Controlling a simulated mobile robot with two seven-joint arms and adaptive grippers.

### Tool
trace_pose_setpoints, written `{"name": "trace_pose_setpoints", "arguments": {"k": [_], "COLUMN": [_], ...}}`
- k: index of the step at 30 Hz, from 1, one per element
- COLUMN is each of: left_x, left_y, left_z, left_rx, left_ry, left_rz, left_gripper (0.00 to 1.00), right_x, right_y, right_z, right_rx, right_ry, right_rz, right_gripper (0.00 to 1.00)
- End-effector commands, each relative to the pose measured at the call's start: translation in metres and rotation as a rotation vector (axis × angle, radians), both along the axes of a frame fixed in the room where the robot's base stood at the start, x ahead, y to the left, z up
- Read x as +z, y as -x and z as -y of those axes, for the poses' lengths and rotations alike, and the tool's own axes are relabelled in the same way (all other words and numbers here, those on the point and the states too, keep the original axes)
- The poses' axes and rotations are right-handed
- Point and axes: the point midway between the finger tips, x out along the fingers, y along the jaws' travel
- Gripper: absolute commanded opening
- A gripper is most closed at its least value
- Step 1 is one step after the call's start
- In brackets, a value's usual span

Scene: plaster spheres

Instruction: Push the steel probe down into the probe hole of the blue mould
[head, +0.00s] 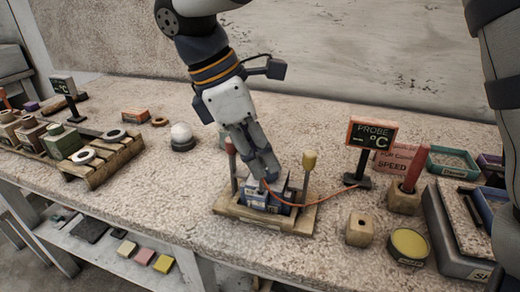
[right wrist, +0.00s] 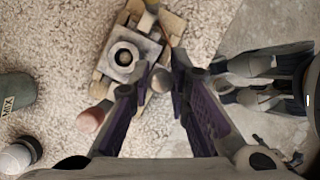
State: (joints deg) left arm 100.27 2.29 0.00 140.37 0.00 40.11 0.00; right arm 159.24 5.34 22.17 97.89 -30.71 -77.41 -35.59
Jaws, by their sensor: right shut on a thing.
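My right gripper (head: 268,172) points down over the blue mould (head: 259,196) in the head view and is shut on the steel probe. The probe (right wrist: 161,79) shows in the right wrist view as a grey round end between the fingertips; its lower part is hidden. The mould also shows in the right wrist view as a pale block (right wrist: 118,71) with a round, dark-centred opening on top, beside the probe. I cannot tell whether the probe's tip is in the probe hole. My left gripper is not in view.
The mould sits in a wooden frame (head: 290,224) with a red-topped and a yellow-topped post (head: 309,162) close to the gripper. An orange cable (head: 322,199) runs to the probe sign (head: 371,136). A wooden block (head: 360,229) and yellow tin (head: 408,244) stand right.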

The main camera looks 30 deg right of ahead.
Motion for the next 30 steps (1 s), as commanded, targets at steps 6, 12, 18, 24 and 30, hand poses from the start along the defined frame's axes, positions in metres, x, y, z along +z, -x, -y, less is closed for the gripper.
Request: {"name": "trace_pose_setpoints", "arguments": {"k": [6, 12, 18, 24, 30], "left_x": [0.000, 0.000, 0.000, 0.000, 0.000], "left_y": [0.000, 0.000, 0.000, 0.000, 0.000], "left_z": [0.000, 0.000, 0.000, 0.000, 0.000], "left_rx": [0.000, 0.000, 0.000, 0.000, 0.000], "left_ry": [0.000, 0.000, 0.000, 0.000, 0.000], "left_rz": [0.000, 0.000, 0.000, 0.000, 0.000], "left_gripper": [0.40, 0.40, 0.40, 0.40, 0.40], "right_x": [-0.005, -0.010, -0.016, -0.021, -0.025], "right_y": [0.000, 0.000, 0.000, 0.000, 0.000], "right_z": [0.000, 0.000, 0.000, 0.000, 0.000], "right_rx": [0.000, 0.001, 0.001, 0.001, 0.000], "right_ry": [0.001, 0.001, 0.001, 0.001, 0.001], "right_rz": [0.000, -0.001, -0.001, -0.001, 0.000], "right_gripper": [0.00, 0.00, 0.00, 0.00, 0.00]}}
